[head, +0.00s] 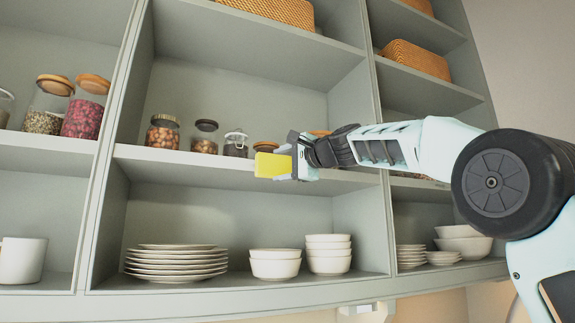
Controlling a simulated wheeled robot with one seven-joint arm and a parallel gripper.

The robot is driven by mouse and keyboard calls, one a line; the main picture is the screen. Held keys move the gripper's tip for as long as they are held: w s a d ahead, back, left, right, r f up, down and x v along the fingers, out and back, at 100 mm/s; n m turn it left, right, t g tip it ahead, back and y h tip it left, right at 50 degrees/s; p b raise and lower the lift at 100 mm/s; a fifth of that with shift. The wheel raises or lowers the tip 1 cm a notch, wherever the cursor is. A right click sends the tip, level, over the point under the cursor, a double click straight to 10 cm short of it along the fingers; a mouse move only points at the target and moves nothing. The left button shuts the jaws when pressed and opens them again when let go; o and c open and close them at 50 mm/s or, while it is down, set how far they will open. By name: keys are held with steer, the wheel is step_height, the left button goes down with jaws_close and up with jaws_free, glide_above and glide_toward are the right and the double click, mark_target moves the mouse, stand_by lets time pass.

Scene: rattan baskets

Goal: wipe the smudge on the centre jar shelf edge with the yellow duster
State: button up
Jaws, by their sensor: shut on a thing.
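The yellow duster (271,165) is in my gripper (284,165) in the head view. My gripper is shut on it, and the duster sticks out to the left of the jaws. The duster is in front of the centre jar shelf edge (200,161), at its height. I cannot tell whether it touches the edge. No smudge can be made out on the visible part of the edge; the part behind the duster and gripper is hidden.
Several lidded jars (163,132) stand on the centre shelf; my gripper and arm partly hide the right ones. Below are stacked plates (176,263) and bowls (275,264). Rattan baskets (415,59) sit on upper shelves. Upright dividers (112,130) separate the bays.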

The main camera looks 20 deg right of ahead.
steer(key=shift+a+p, duration=0.95)
steer(key=shift+a, duration=2.6)
steer(key=s+b, duration=0.2)
steer(key=s, duration=0.4)
steer(key=shift+s+b, duration=0.35)
steer(key=shift+s, duration=1.15)
